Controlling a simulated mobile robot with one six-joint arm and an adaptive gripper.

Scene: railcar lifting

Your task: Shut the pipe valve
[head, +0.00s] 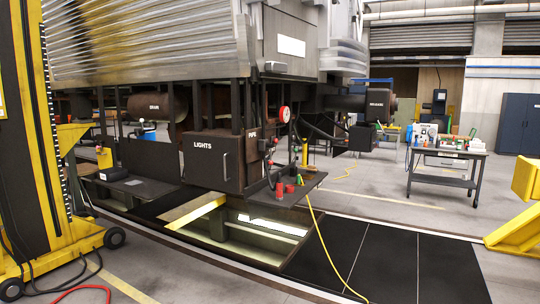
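A dark panel labelled PIPE (252,133) sits under the raised railcar, just right of a dark box labelled LIGHTS (203,165). A round red gauge-like part (284,114) shows at its upper right, with small red parts and dark hoses below it. The pipe valve seems to be in this cluster, but it is too small for me to tell its handle or whether it is open or shut. My gripper is not in view.
An open, lit pit (245,236) lies in front of the boxes. A small shelf with red items (289,189) juts out, and a yellow cable (322,240) crosses the floor. A yellow lift column (28,120) stands left, a work table (445,153) right.

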